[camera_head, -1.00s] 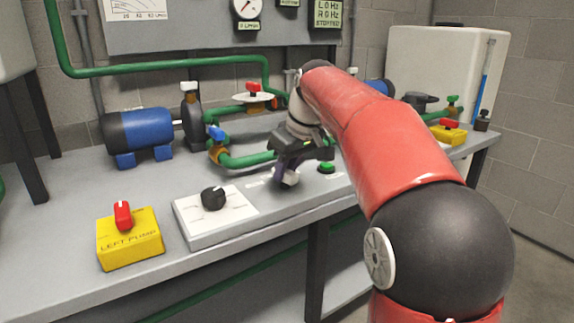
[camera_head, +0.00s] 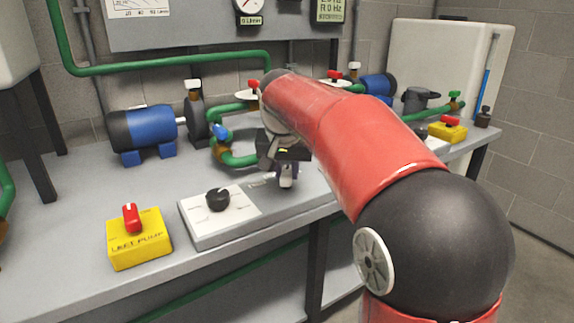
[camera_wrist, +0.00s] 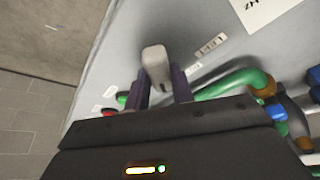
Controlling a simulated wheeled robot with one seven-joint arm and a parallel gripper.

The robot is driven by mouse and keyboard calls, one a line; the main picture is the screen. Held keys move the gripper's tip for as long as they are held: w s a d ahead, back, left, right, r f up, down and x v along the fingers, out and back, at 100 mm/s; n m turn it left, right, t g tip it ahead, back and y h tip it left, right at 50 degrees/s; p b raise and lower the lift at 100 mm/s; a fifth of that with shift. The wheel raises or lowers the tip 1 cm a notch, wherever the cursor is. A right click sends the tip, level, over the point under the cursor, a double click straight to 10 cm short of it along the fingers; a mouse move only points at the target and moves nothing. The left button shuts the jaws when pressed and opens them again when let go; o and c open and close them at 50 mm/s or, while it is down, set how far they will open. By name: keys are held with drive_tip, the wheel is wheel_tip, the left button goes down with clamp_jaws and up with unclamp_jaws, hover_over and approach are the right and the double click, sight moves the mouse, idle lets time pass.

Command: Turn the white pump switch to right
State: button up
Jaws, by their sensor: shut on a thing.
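A white switch box (camera_head: 240,212) with a round black knob (camera_head: 217,199) sits on the grey bench, left of my gripper. The knob's exact pointing is too small to read. My gripper (camera_head: 287,172) is above the bench to the right of this box. In the wrist view its dark purple fingers (camera_wrist: 162,90) are shut on a pale grey-white piece (camera_wrist: 156,62), which sticks out past the fingertips. This piece also shows below the gripper in the head view (camera_head: 287,183). Whether it touches the bench I cannot tell. The knob is not recognisable in the wrist view.
A yellow box marked LEFT PUMP (camera_head: 139,243) with a red switch stands left of the white box. Another yellow box (camera_head: 446,130) is at the right. Behind are a blue motor (camera_head: 150,130) and green pipes (camera_head: 235,160).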

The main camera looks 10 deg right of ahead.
drive_tip(key=shift+m, duration=0.6)
drive_tip(key=shift+h, duration=0.3)
drive_tip(key=o, duration=1)
drive_tip(key=p+v, duration=0.1)
drive_tip(key=v, duration=0.6)
drive_tip(key=shift+s+a+r, duration=0.1)
drive_tip(key=shift+r, duration=0.3)
